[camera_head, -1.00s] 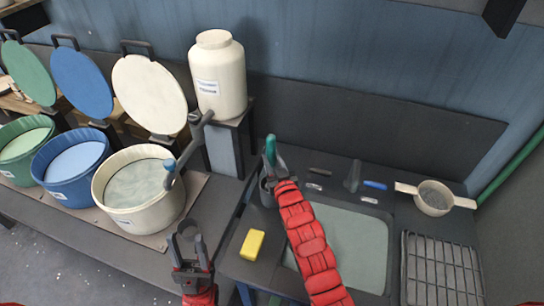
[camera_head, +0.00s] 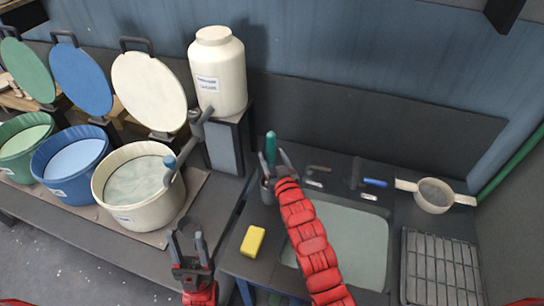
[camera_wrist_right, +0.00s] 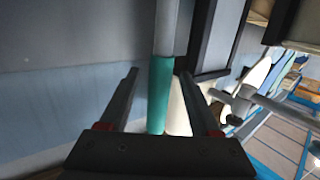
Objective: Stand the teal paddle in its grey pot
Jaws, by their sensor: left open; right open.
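The teal paddle's handle (camera_head: 270,146) points up above the grey pot (camera_head: 266,192), at the left back corner of the sink. It looks close to upright, and its lower part seems to go down into the pot, partly hidden by my gripper. My right gripper (camera_head: 276,164) is open at the paddle, just above the pot. In the right wrist view the teal handle (camera_wrist_right: 160,95) and its grey shaft (camera_wrist_right: 167,28) show between the two spread fingers. I cannot tell whether a finger touches it. My left gripper (camera_head: 187,243) is open and empty at the lower left.
A yellow sponge (camera_head: 253,241) lies left of the sink basin (camera_head: 350,240). A white jug (camera_head: 218,70) stands on a pedestal behind. Lidded tubs, including a cream tub (camera_head: 138,188), are at left. A strainer (camera_head: 433,196) and a rack (camera_head: 440,268) are at right.

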